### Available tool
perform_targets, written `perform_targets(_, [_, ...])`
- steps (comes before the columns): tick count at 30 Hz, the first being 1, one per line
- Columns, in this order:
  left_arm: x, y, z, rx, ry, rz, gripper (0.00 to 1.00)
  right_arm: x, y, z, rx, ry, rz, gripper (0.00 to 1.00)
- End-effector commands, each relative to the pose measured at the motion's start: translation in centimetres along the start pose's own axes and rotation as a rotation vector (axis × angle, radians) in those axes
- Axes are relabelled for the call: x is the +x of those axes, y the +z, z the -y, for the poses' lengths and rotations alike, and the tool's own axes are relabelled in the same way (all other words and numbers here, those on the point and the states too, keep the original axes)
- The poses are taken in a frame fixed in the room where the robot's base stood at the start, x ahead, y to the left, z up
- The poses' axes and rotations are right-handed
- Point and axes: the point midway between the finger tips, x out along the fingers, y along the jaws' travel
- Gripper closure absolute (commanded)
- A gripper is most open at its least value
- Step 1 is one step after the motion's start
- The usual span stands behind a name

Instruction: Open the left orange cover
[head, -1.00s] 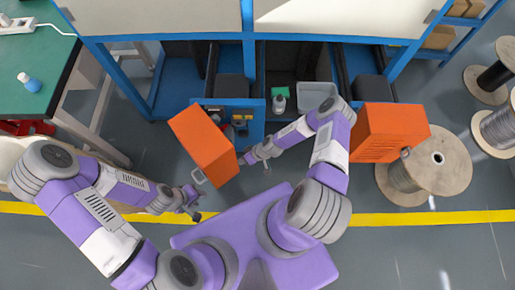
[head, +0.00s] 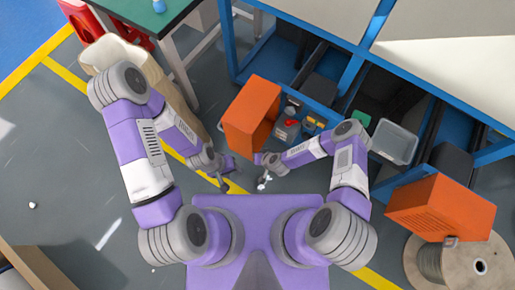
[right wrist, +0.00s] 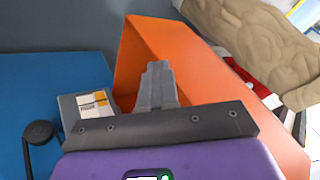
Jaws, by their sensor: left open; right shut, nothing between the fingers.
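The left orange cover (head: 252,112) stands swung out from the blue bench frame, in front of the left bay, with its open side facing right. In the right wrist view, the cover (right wrist: 213,85) is a tilted orange panel close behind my right fingers. My right gripper (head: 260,158) is just below the cover in the head view; its fingers (right wrist: 158,86) are closed and empty. Whether they touch the cover, I cannot tell. My left gripper (head: 230,163) is open and empty, left of the right one and below the cover.
A right orange cover (head: 440,208) stands beside a cable spool (head: 460,265). Small parts, including a red-grey item (head: 287,128), sit right of the left cover. A grey bin (head: 395,143) is in the bench. A beige sack (head: 112,55) and green table (head: 150,15) lie left.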

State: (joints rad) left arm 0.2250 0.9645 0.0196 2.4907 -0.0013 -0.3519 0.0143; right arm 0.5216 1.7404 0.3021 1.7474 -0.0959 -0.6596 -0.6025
Motion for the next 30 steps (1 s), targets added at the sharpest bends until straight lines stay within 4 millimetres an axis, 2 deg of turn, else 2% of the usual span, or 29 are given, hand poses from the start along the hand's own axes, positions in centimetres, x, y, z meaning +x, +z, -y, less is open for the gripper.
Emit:
perform_targets(18, [-0.3, 0.0, -0.1, 0.000, 0.000, 0.000, 0.57, -0.2, -0.1, 0.2, 0.003, 0.002, -0.001, 1.00])
perform_targets(23, [-1.6, 0.1, -0.6, 0.000, 0.000, 0.000, 0.57, -1.7, -0.2, 0.7, -0.001, 0.001, 0.002, 1.00])
perform_targets(30, [-4.6, 0.2, -1.7, 0.000, 0.000, 0.000, 0.57, -5.1, -0.3, 1.9, -0.010, -0.005, 0.007, 1.00])
